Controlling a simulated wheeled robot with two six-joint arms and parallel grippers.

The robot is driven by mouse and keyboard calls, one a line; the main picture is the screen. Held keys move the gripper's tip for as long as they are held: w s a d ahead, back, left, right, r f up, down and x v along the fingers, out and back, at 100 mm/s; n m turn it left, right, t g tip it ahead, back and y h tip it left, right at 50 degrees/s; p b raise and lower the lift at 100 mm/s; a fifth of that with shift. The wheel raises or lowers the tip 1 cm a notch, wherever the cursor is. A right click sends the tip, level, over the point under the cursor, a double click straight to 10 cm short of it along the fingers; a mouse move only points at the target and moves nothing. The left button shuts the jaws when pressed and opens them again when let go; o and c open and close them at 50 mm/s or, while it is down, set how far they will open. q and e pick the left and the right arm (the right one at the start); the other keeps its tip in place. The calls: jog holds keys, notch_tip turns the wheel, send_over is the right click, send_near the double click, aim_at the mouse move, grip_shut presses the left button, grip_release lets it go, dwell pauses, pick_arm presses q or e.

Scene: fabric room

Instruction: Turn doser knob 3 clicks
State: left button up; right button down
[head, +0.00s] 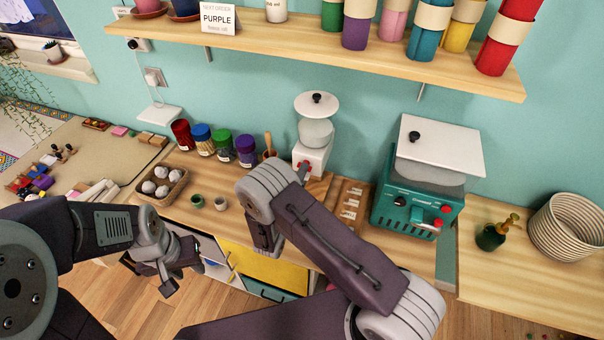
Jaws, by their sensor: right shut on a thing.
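The white doser (315,150) stands at the back of the counter with a round white lid and a grey hopper. My left gripper (178,276) is open and empty, in front of the counter's edge at the lower left.
Lidded jars (223,147) and a basket of white balls (162,185) stand left of the doser. Two small cups (209,202) are near the front edge. A teal machine (417,205) stands to the right, with a coiled basket (570,228) beyond. A shelf (330,55) runs above.

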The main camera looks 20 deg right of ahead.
jog(key=m, duration=0.1)
jog(key=m+b, duration=0.1)
jog(key=m, duration=0.1)
jog(key=m+b, duration=0.1)
jog(key=shift+f, duration=0.25)
jog(key=m+b, duration=0.1)
jog(key=m, duration=0.3)
jog(key=shift+b, duration=0.4)
jog(key=m+b, duration=0.2)
jog(key=m, duration=0.2)
jog(key=shift+f+b, duration=0.1)
jog(key=shift+b, duration=0.25)
jog(key=shift+m+b, duration=1)
jog(key=shift+m, duration=0.6)
jog(key=c, duration=1.6)
grip_release()
jog(key=shift+o, duration=0.3)
jog(key=shift+s+r, duration=0.1)
jog(key=shift+r, duration=0.15)
